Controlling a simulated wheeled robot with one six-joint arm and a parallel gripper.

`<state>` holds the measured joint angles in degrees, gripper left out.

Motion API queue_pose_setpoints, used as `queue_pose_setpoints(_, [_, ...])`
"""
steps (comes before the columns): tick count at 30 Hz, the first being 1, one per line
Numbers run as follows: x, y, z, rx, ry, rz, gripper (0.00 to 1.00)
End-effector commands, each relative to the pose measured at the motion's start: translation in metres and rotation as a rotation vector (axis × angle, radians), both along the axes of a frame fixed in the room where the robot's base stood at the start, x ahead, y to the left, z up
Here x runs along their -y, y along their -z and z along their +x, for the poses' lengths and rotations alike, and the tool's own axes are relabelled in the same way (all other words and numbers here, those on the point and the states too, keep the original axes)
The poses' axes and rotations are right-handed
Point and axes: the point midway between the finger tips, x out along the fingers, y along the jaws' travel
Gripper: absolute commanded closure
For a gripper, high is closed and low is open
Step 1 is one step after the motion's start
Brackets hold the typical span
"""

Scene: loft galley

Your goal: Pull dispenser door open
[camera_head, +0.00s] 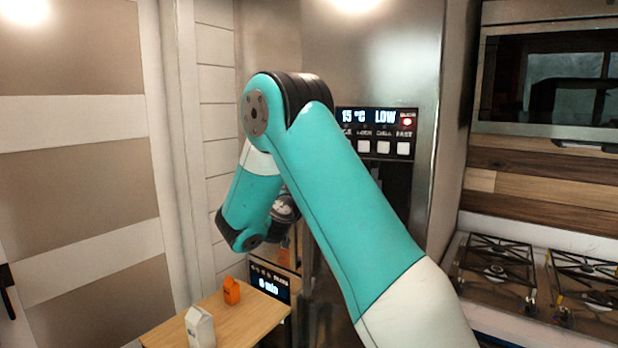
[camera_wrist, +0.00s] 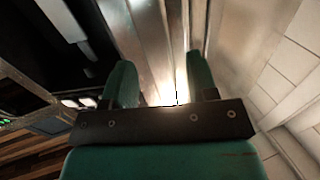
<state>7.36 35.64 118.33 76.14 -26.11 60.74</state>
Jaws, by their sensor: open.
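The tall steel dispenser door (camera_head: 370,60) stands behind my arm in the head view. It carries a lit control panel (camera_head: 378,133) reading 15 °C and LOW, with a dark recess below, partly covered by my arm. In the wrist view, my gripper (camera_wrist: 161,80) is open, with its two teal fingers apart. Bright steel (camera_wrist: 150,40) with long lengthwise edges shows between and beyond them. I cannot tell whether this is a handle or whether the fingers touch it. The control panel lies to the left in the wrist view. My arm hides the fingers in the head view.
A small wooden table (camera_head: 262,315) at the lower left holds an orange carton (camera_head: 232,291) and a white carton (camera_head: 200,328). A gas stove (camera_head: 495,270) and a microwave (camera_head: 550,80) are on the right. A panelled wall is on the left.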

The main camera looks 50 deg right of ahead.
Motion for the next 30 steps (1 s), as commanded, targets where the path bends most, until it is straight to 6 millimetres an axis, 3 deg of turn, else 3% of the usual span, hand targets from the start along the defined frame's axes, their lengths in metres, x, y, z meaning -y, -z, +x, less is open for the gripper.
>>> queue_pose_setpoints(3, [0.021, -0.004, 0.007, 0.0, 0.004, 0.0, 0.47])
queue_pose_setpoints(7, [0.034, -0.003, 0.013, -0.001, 0.002, 0.001, 0.47])
queue_pose_setpoints(19, [0.041, 0.0, 0.017, 0.0, -0.001, 0.0, 0.47])
queue_pose_setpoints(26, [0.041, 0.0, 0.017, 0.0, 0.0, 0.0, 0.97])
queue_pose_setpoints(30, [0.041, 0.0, 0.017, 0.0, 0.0, 0.0, 1.0])
